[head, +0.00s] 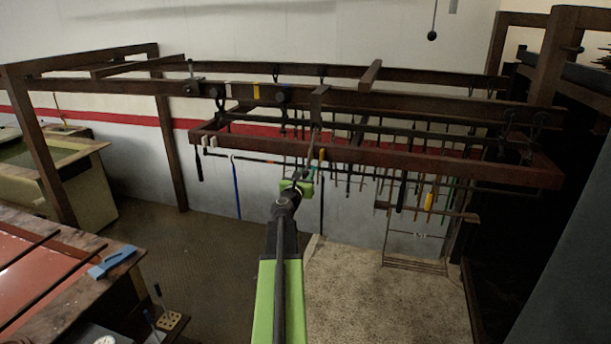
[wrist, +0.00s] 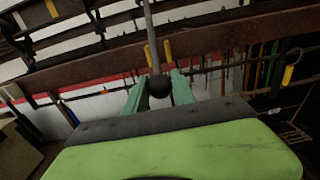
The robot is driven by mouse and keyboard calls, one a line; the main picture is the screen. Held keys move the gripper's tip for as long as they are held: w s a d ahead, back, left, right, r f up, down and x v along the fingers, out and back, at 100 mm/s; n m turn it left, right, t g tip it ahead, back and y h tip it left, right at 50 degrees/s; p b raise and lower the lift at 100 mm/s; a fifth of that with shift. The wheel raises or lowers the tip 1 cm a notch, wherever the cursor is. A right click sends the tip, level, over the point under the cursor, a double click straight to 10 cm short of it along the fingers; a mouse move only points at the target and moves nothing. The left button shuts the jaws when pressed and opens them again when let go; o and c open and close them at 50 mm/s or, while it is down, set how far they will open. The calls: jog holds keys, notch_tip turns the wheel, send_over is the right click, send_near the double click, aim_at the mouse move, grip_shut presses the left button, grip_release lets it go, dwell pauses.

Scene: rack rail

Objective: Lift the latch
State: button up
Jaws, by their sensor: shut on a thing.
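A thin grey rod (head: 316,135) hangs from a dark block on the rail (head: 420,104). A small upright pin with a bracket (head: 191,80) stands on the rail farther left, apart from my gripper. I cannot tell for sure which of these parts is the latch.
A red-brown hanging frame (head: 440,163) with several tools hanging around it lies just behind my gripper. A bench with a blue tool (head: 110,263) stands at the left. A dark panel (head: 570,230) closes off the right. Speckled floor (head: 370,295) is open below.

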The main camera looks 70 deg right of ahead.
jog(key=o, duration=1.1)
jog(key=shift+a, duration=0.1)
